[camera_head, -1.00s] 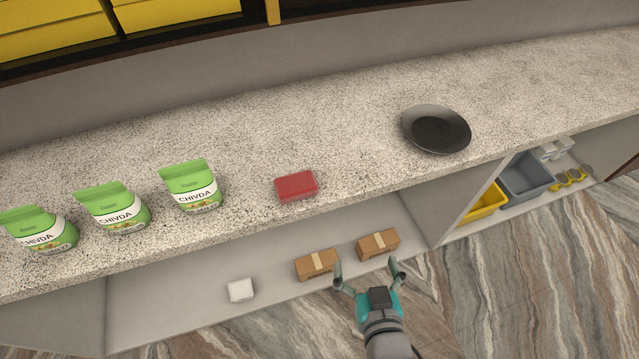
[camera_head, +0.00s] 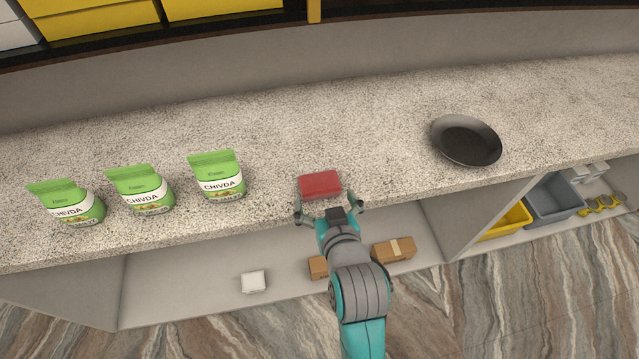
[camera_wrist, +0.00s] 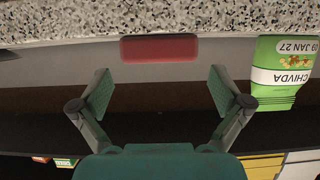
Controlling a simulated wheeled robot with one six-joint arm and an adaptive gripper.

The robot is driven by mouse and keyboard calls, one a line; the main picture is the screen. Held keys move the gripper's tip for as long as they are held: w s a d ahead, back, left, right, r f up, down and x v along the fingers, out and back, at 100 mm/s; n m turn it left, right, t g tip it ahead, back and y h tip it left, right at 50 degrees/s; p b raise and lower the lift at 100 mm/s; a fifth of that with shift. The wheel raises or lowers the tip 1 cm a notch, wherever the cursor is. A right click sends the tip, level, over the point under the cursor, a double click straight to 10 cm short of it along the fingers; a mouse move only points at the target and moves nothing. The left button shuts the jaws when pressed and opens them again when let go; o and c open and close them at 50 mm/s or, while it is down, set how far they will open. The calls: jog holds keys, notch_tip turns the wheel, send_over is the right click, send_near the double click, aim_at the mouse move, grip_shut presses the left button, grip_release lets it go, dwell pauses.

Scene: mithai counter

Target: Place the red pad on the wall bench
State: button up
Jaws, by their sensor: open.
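The red pad (camera_head: 320,184) lies flat on the speckled counter (camera_head: 270,140), near its front edge. My gripper (camera_head: 330,207) is open and empty, just in front of the pad on the near side, with its fingers spread towards it. In the wrist view the red pad (camera_wrist: 159,48) shows between and beyond the two open fingertips (camera_wrist: 158,88), apart from them. I cannot tell which surface is the wall bench.
Several green chivda bags (camera_head: 216,176) stand left of the pad; one also shows in the wrist view (camera_wrist: 284,75). A black pan (camera_head: 467,141) is to the right. Cardboard boxes (camera_head: 394,250) and a white block (camera_head: 253,281) sit on the shelf below.

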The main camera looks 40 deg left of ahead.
aim_at(322, 189)
jog(key=shift+x, duration=2.7)
jog(key=shift+w+r, duration=0.1)
jog(key=shift+r, duration=0.05)
